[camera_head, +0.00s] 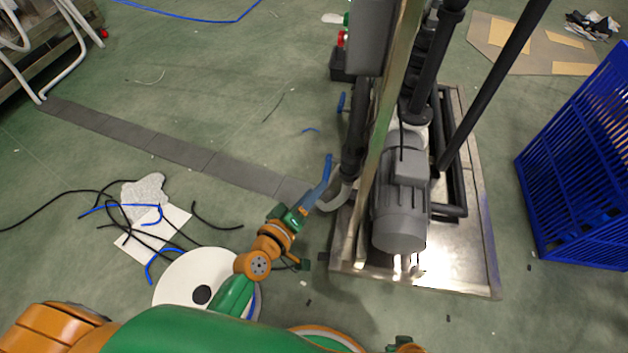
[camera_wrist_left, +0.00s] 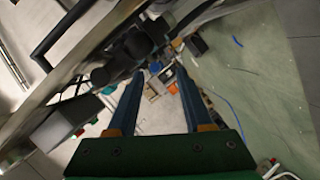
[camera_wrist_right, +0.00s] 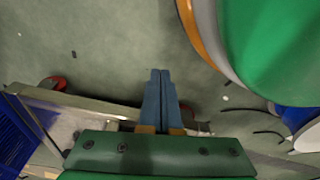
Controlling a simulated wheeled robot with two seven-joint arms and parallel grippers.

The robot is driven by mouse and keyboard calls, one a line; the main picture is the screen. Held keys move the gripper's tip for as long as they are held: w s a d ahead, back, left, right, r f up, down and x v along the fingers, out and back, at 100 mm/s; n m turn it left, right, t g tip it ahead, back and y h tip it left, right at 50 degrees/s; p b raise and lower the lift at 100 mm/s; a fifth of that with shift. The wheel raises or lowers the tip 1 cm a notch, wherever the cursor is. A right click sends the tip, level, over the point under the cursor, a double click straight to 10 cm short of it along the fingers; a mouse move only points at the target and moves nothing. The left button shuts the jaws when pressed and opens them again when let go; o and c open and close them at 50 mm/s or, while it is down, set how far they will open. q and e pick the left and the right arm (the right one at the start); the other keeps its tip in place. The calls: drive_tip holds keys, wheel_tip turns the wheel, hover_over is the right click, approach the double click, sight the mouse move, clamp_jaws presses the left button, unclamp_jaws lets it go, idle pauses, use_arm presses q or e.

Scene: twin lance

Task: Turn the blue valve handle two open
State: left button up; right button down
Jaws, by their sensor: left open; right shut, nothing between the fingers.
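My left gripper (camera_head: 322,180) reaches in beside the lower end of the dark vertical pipe (camera_head: 354,140) on the pump skid. Its blue fingers stand apart with nothing held, as the left wrist view (camera_wrist_left: 155,85) shows. A small blue handle (camera_head: 341,102) shows farther up, beside the pipework. Blue at the fingertips in the head view looks like finger; I cannot tell whether a handle is there too. The left wrist view shows pipework beyond the fingers, too small to make out. My right gripper (camera_wrist_right: 160,100) is shut and empty, over bare floor.
A grey motor (camera_head: 400,200) and pipes stand on the metal skid base (camera_head: 455,270). A blue crate (camera_head: 580,165) is at the right. A white round disc (camera_head: 180,285), paper and loose cables lie at the left. The green floor at upper left is mostly clear.

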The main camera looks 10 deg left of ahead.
sight(326, 173)
use_arm(q)
drive_tip(key=x, duration=0.2)
drive_tip(key=b+x, duration=0.1)
drive_tip(key=x, duration=0.3)
drive_tip(key=shift+w+r+b, duration=0.2)
drive_tip(key=shift+r+b, duration=0.1)
drive_tip(key=shift+r, duration=0.05)
drive_tip(key=shift+w+d, duration=0.15)
drive_tip(key=shift+w, duration=0.05)
clamp_jaws()
use_arm(e)
drive_tip(key=w+r, duration=0.1)
drive_tip(key=w+a+r, duration=0.1)
drive_tip(key=shift+w+a+r, duration=0.1)
drive_tip(key=shift+w+r, duration=0.05)
drive_tip(key=shift+w, duration=0.2)
